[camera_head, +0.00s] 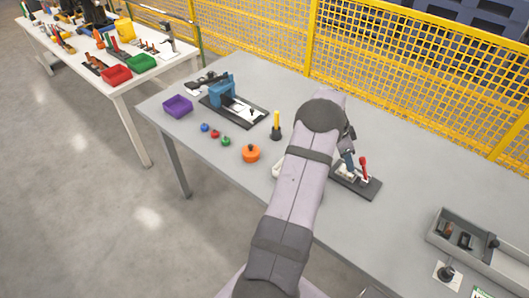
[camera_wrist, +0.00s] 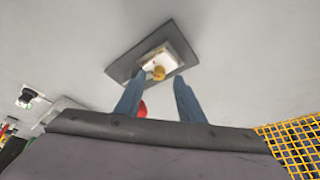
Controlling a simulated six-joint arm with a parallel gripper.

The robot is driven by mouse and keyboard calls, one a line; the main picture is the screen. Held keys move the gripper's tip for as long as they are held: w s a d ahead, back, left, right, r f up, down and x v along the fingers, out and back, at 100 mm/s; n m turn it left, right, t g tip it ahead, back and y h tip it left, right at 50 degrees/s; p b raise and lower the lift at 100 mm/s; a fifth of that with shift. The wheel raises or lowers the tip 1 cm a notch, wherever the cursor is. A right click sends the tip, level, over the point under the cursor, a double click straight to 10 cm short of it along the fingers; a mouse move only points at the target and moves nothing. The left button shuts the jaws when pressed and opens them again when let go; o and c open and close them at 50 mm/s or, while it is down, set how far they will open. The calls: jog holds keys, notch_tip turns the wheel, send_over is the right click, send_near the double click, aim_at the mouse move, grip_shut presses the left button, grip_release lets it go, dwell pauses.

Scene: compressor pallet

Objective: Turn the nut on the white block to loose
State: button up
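In the wrist view a white block (camera_wrist: 173,55) sits on a dark base plate (camera_wrist: 122,70). A brass-yellow nut (camera_wrist: 159,72) is on the block. My gripper (camera_wrist: 161,79) has two blue fingers spread apart, with the nut seen between their tips. The gap looks wider than the nut, and I see no contact. In the head view my gripper (camera_head: 348,160) is over the dark plate (camera_head: 362,187), and the nut is hidden there. A red handle (camera_head: 364,165) stands on the same plate; its red also shows behind the left finger in the wrist view (camera_wrist: 142,110).
Left of my arm are an orange pot-like object (camera_head: 251,153), a yellow-handled piece (camera_head: 276,123), small coloured knobs (camera_head: 214,133), a purple bin (camera_head: 178,106) and a blue fixture (camera_head: 222,92). A grey tray (camera_head: 470,255) is at the right. Yellow fencing (camera_head: 400,45) runs behind the table.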

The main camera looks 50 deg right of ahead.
jog(key=w+a+b+v, duration=0.1)
jog(key=b+v, duration=0.1)
jog(key=v, duration=0.4)
jog(key=w+a+n+t, duration=0.3)
jog(key=w+a+n, duration=0.7)
jog(key=w+a, duration=0.7)
jog(key=shift+w+a, duration=0.35)
jog(key=shift+w, duration=0.15)
